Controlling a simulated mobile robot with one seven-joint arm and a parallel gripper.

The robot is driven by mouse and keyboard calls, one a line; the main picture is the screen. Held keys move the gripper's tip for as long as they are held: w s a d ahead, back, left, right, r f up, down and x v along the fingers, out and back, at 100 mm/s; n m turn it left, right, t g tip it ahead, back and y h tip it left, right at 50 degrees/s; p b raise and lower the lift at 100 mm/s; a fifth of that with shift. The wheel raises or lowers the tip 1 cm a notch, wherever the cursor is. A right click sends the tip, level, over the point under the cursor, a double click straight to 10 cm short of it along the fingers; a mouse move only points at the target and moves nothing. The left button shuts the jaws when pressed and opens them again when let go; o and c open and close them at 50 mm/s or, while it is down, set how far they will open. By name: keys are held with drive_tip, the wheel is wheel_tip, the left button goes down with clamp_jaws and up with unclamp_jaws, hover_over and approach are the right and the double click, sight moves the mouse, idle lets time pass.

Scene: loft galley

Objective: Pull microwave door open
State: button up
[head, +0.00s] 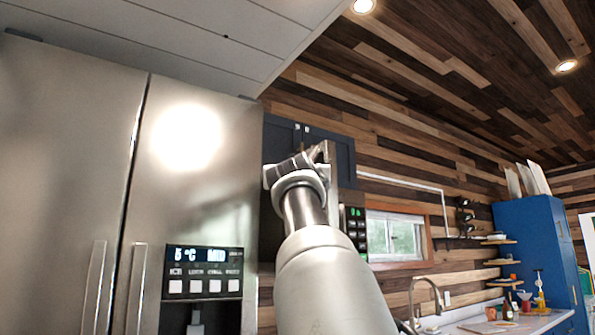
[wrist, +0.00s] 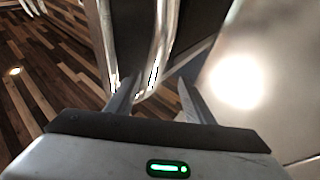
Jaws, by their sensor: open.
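The microwave shows in the head view as a control panel (head: 355,226) with green digits, right of my arm. Most of its front is hidden behind my arm and gripper. A pale vertical strip, perhaps the door handle or door edge (head: 333,190), stands just right of my gripper (head: 318,155). In the wrist view my gripper (wrist: 152,90) is open, with its two fingers apart. A shiny upright bar, likely the door handle (wrist: 161,45), reaches down to between the fingers; I cannot tell whether they touch it. How far the door stands open is unclear.
A steel fridge (head: 195,215) fills the left of the head view, close beside my arm, and shows bright in the wrist view (wrist: 245,95). A dark cabinet (head: 345,160) hangs above the microwave. A sink faucet (head: 425,290) and counter lie right.

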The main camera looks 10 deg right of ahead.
drive_tip(key=r, duration=0.1)
drive_tip(key=s+r, duration=0.1)
drive_tip(key=r, duration=0.1)
drive_tip(key=shift+s+a+r+n+t, duration=0.2)
drive_tip(key=shift+s+a+n+t, duration=0.1)
drive_tip(key=shift+s+t, duration=0.1)
drive_tip(key=shift+w+d+f+g, duration=0.15)
drive_tip(key=shift+w+f, duration=0.15)
drive_tip(key=shift+f, duration=0.25)
drive_tip(key=shift+w+d+f+g, duration=0.15)
drive_tip(key=shift+w+f, duration=0.1)
drive_tip(key=shift+f, duration=0.25)
drive_tip(key=s+a+f+b, duration=0.4)
drive_tip(key=s+a, duration=0.1)
drive_tip(key=a, duration=0.2)
drive_tip(key=s+a+f+b, duration=0.4)
drive_tip(key=s+a+b, duration=0.1)
drive_tip(key=s+a, duration=0.1)
drive_tip(key=shift+a+f, duration=0.35)
drive_tip(key=shift+a, duration=0.5)
